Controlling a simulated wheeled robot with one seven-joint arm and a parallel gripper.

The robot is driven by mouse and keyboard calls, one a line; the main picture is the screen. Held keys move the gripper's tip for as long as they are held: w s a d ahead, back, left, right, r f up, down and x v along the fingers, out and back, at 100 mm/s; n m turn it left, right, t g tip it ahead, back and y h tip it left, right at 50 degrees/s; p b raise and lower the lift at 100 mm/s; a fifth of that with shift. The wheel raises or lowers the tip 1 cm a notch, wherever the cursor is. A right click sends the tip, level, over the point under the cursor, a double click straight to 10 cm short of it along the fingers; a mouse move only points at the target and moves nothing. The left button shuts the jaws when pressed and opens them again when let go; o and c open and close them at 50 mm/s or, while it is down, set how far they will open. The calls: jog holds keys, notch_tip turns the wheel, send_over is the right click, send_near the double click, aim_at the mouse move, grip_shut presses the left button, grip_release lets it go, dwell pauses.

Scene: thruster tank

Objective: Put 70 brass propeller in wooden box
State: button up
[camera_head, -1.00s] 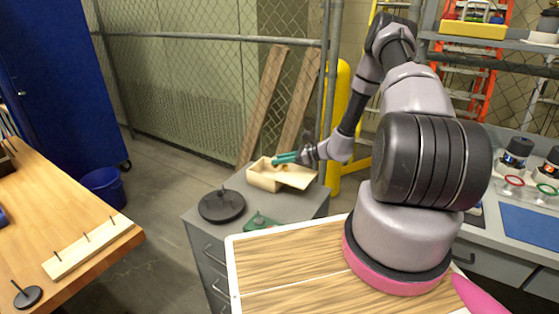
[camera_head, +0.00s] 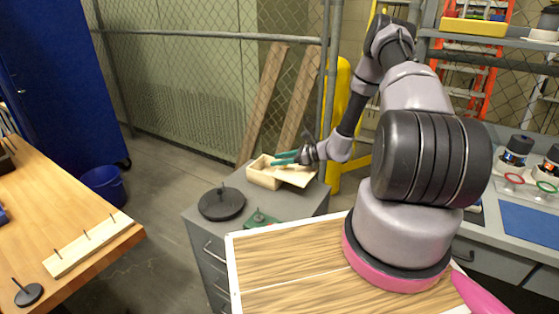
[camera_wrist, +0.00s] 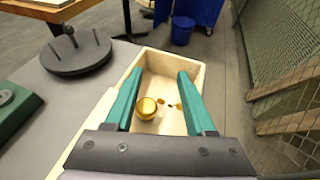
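The pale wooden box (camera_head: 263,180) stands open on a grey cabinet, with its flat lid or flap (camera_head: 300,177) at its right side. It also shows in the wrist view (camera_wrist: 165,62). My gripper (camera_head: 276,159) is over the box with its teal fingers spread. In the wrist view, my gripper (camera_wrist: 160,73) is open and holds nothing between its fingertips. A shiny round brass piece (camera_wrist: 146,108), with small brass bits to its right, shows inside the box between the fingers. It looks like the brass propeller, but its full shape is unclear.
A black disc with a central post (camera_head: 221,203) and a green item (camera_head: 262,219) sit on the grey cabinet (camera_head: 200,228) left of and in front of the box. A chain-link fence and leaning planks (camera_head: 262,105) stand behind. A wooden table (camera_head: 60,215) is at the left.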

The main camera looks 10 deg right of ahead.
jog(key=shift+r, duration=0.2)
jog(key=v, duration=1.2)
jog(key=shift+r, duration=0.5)
jog(key=s+a+r+n+g+h, duration=0.2)
jog(key=s+a+r+n+g, duration=0.3)
jog(key=r, duration=0.7)
jog(key=s+a+r+n+h, duration=0.2)
jog(key=r+n, duration=0.4)
jog(key=r, duration=0.6)
jog(key=s+r+n+t+h, duration=0.5)
jog(key=s+r+n, duration=0.3)
jog(key=s+r, duration=1)
jog(key=shift+s+a+r+n+h, duration=0.15)
jog(key=shift+s+r+n+h, duration=0.2)
jog(key=shift+s+h, duration=0.45)
jog(key=shift+s, duration=0.15)
